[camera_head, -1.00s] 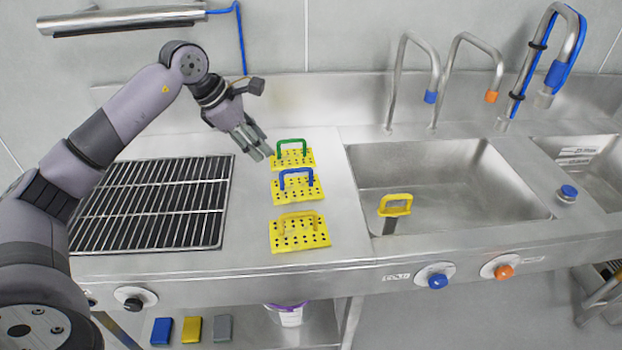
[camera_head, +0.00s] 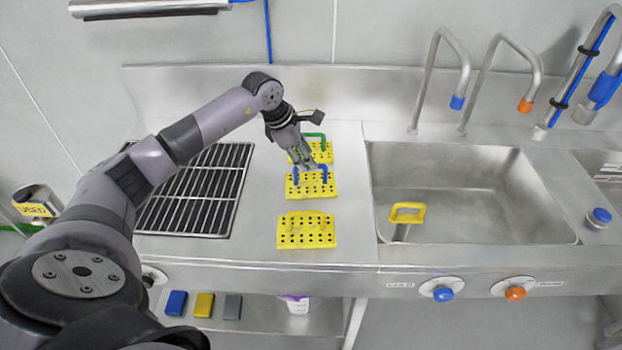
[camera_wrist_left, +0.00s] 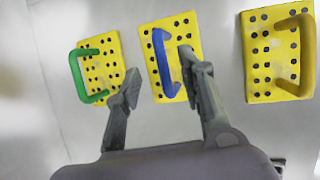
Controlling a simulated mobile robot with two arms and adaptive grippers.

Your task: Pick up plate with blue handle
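The yellow perforated plate with a blue handle (camera_head: 310,190) lies on the steel counter, middle of three in a row. In the left wrist view this plate (camera_wrist_left: 152,58) is at centre, its blue handle (camera_wrist_left: 163,66) upright. My left gripper (camera_head: 309,166) is over the blue handle and partly hides it in the head view. In the left wrist view the gripper (camera_wrist_left: 160,76) is open, with the handle between its spread fingers in the picture. Whether a finger touches the handle I cannot tell. My right gripper is not in view.
A green-handled plate (camera_head: 326,155) lies behind, and a yellow-handled plate (camera_head: 306,241) in front. A sink (camera_head: 470,190) with a yellow-handled tool (camera_head: 407,212) is on the right. Taps (camera_head: 440,70) rise behind it.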

